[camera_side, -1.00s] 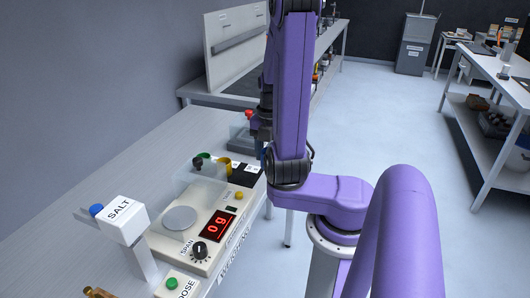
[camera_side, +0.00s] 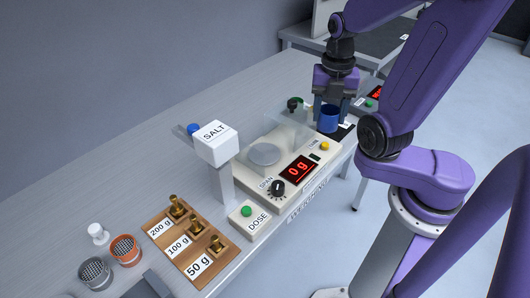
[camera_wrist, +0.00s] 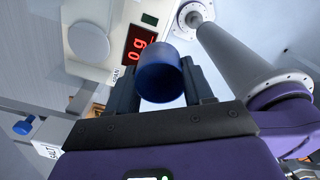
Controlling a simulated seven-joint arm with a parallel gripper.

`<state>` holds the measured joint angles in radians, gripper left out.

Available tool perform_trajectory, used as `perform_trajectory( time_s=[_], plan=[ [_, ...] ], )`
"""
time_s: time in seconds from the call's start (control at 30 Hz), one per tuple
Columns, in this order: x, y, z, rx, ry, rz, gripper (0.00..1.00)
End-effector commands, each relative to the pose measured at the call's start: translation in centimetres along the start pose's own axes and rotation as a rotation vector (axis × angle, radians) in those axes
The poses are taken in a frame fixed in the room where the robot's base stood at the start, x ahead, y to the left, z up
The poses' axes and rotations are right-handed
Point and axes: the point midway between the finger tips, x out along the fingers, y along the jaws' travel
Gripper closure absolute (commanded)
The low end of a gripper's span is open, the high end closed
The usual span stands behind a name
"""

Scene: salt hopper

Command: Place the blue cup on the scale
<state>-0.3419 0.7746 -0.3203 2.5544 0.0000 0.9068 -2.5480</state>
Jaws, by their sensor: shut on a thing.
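The blue cup (camera_side: 329,118) is between the fingers of my gripper (camera_side: 333,100), which is shut on it. In the side view the cup is at the far right end of the scale, beyond its round pan. The wrist view shows the blue cup (camera_wrist: 159,82) between the dark fingers (camera_wrist: 160,92), with the scale behind it. The scale (camera_side: 300,195) is a cream box with a round grey pan (camera_side: 264,154), which is empty. Its red display (camera_side: 298,168) reads 0 g. The pan also shows in the wrist view (camera_wrist: 88,42).
A clear shield (camera_side: 288,128) stands around the pan's back. The white SALT hopper (camera_side: 217,143) rises left of the scale, with a DOSE box (camera_side: 250,219) in front. A wooden tray (camera_side: 213,269) holds brass weights.

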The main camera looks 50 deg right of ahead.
Motion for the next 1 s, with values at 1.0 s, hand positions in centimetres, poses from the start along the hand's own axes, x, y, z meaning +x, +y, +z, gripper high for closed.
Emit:
perform_trajectory(
  time_s=[1.0],
  plan=[
    [-0.3, 4.8, -4.0, -0.243, 0.001, -0.001, 0.82]
  ],
)
